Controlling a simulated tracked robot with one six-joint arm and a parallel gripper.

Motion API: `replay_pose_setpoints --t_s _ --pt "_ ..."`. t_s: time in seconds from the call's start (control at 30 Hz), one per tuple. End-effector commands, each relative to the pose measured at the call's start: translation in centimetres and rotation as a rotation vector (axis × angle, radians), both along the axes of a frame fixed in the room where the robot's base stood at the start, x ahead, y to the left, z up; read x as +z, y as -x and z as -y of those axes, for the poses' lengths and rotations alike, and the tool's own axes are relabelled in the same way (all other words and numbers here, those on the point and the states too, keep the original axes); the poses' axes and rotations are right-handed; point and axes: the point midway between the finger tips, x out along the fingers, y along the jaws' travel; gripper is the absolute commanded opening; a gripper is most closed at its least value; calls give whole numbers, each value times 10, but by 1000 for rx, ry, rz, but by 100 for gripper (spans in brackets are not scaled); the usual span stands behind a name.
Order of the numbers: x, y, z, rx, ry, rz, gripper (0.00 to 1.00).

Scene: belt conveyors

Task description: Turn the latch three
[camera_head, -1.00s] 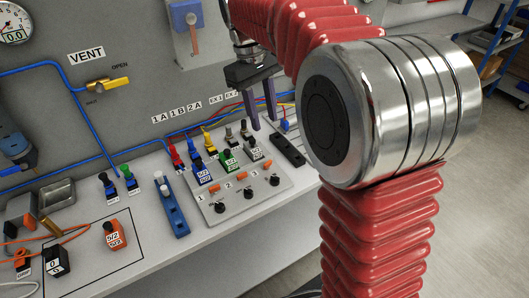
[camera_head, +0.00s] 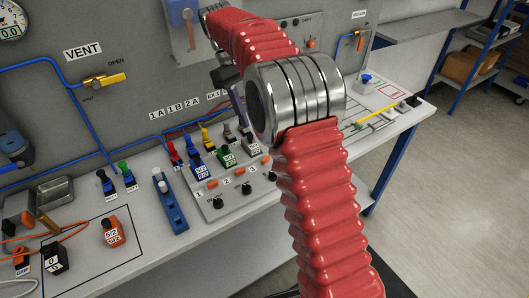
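A grey panel (camera_head: 232,203) on the bench carries a row marked 1, 2, 3. Each number has a small orange piece and a black knob below it. At the right end, by the 3, are an orange piece (camera_head: 266,160) and a black knob (camera_head: 272,176); which of them is the latch I cannot tell. My gripper (camera_head: 240,112) is above and behind the panel, near the back wall, with its fingers pointing down. It is apart from the row. My metal elbow joint hides part of it, so its finger gap does not show.
Coloured valves (camera_head: 224,156) stand in rows behind the numbered row. A blue block with white buttons (camera_head: 170,204) is left of the panel. A yellow rod (camera_head: 378,116) lies on the bench's right part. The wall with blue tubing stands close behind.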

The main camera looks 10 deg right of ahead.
Motion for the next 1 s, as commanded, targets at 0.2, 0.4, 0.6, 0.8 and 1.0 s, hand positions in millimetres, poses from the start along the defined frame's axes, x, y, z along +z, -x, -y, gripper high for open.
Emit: replay_pose_setpoints --t_s 0.2,0.4,0.6,0.8,1.0 --pt "-6 2 2 0 0 0 34" --pt "-23 9 6 -1 0 -1 34" --pt "-47 16 11 -1 0 0 34" --pt "-73 26 17 0 -1 1 34" --pt "-101 35 24 1 -1 1 34"
